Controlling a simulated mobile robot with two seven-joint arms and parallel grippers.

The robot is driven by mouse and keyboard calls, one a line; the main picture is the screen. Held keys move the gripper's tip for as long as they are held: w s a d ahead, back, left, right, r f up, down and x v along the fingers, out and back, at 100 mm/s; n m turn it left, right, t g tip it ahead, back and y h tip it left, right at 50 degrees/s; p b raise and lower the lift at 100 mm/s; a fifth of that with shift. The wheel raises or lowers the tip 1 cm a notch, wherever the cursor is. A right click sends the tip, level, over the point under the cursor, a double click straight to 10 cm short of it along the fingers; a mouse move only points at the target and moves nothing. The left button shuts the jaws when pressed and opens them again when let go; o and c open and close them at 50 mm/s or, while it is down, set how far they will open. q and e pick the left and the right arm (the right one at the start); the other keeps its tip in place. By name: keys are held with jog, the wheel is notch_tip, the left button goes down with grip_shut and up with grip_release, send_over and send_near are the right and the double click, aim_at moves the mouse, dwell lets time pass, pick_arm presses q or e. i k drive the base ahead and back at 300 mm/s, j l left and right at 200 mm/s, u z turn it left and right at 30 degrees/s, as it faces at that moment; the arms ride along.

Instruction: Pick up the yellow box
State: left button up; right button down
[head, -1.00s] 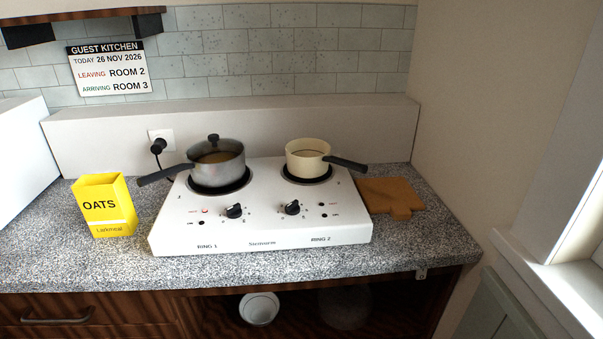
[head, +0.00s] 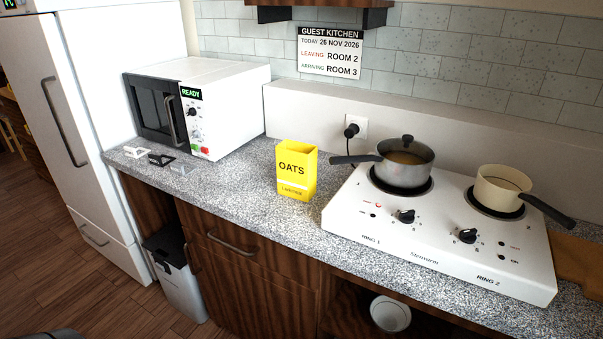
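The yellow box (head: 296,171), labelled OATS, stands upright on the speckled grey countertop (head: 250,197) in the head view. It is between the microwave and the two-ring hob, just left of the hob. Neither of my grippers shows in the head view. Nothing covers the front of the box.
The white hob (head: 420,225) carries a lidded grey pot (head: 405,165) and a cream pan (head: 498,190). A white microwave (head: 215,110) reading READY stands left. A bin (head: 175,278) stands below the counter. Counter in front of the box is clear.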

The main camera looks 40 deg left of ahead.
aim_at(296, 161)
jog(key=i+j+u, duration=0.1)
jog(key=u, duration=1.5)
